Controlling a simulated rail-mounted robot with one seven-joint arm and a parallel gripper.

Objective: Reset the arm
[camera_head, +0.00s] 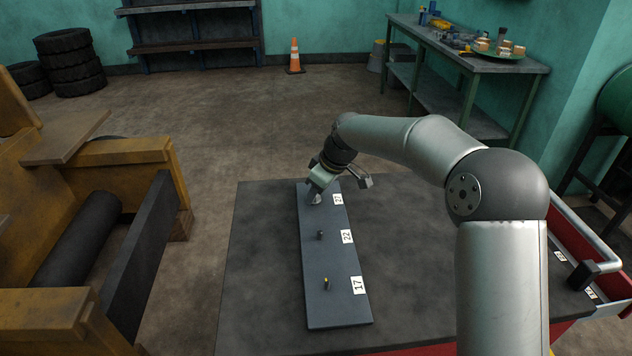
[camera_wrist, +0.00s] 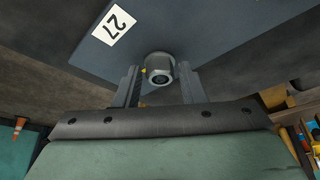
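My gripper (camera_head: 338,183) is over the far end of a long dark board (camera_head: 333,306), at the label 27 (camera_head: 338,199). In the wrist view its two fingers stand apart, one on each side of a round grey metal socket-like piece (camera_wrist: 159,69). Narrow gaps seem to show between the fingers and the piece, so the gripper looks open. Whether the piece rests on the board is hard to tell. My arm is stretched forward and bent down over the table.
The board lies on a dark tabletop (camera_head: 258,262). Small pieces stand on it beside label 22 (camera_head: 320,235) and label 17 (camera_head: 326,284). The yellow forklift (camera_head: 125,152) is at left. A workbench (camera_head: 470,62) with tools stands at back right, an orange cone (camera_head: 294,57) at the back.

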